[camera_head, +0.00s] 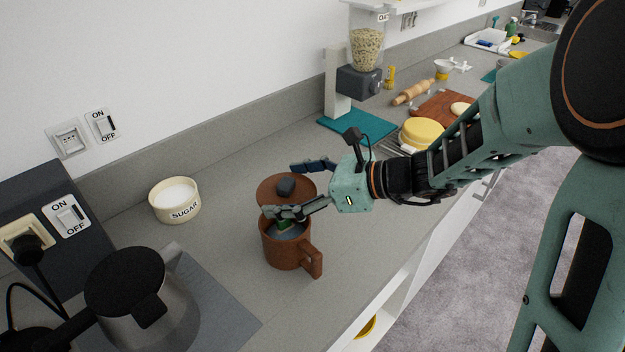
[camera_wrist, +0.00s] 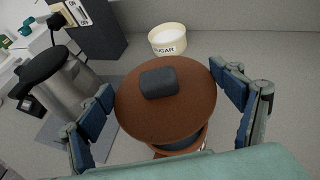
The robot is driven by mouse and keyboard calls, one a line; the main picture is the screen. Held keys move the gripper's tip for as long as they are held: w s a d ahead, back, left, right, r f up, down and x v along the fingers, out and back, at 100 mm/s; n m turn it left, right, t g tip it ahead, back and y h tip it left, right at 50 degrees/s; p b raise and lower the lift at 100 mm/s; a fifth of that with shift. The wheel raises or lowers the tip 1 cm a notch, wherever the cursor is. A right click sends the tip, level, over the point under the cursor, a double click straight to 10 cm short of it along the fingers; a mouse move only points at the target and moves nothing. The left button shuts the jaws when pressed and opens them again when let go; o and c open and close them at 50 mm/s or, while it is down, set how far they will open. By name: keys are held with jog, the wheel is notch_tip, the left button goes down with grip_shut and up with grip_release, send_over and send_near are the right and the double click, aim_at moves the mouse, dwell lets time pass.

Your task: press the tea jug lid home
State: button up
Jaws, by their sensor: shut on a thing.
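The tea jug (camera_head: 283,250) is a brown mug-shaped vessel standing on the grey counter, its handle toward the front right. Its mouth is partly uncovered, with a dark bluish inside showing. The round brown lid with a dark grey knob (camera_head: 286,187) is above the jug and set off toward the wall. My gripper (camera_head: 280,190) is shut on the lid, one finger on each side of its edge. In the wrist view the lid (camera_wrist: 180,115) fills the space between the fingers, with part of the jug below it. Contact between lid and rim cannot be told.
A cream sugar bowl (camera_head: 175,203) stands left of the jug. A metal kettle (camera_head: 165,310) stands on a grey mat at the front left. A cereal dispenser (camera_head: 366,60) and yellow round item (camera_head: 422,133) are farther right. The counter's front edge lies close to the jug.

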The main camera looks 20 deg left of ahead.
jog(key=shift+s+a+r, duration=0.1)
jog(key=shift+a, duration=0.35)
notch_tip(320, 180, down, 6)
jog(key=b, duration=0.4)
jog(key=shift+r+b, duration=0.1)
jog(key=shift+b, duration=0.3)
jog(key=shift+f, duration=1.2)
dwell(1.4)
jog(key=o, duration=0.9)
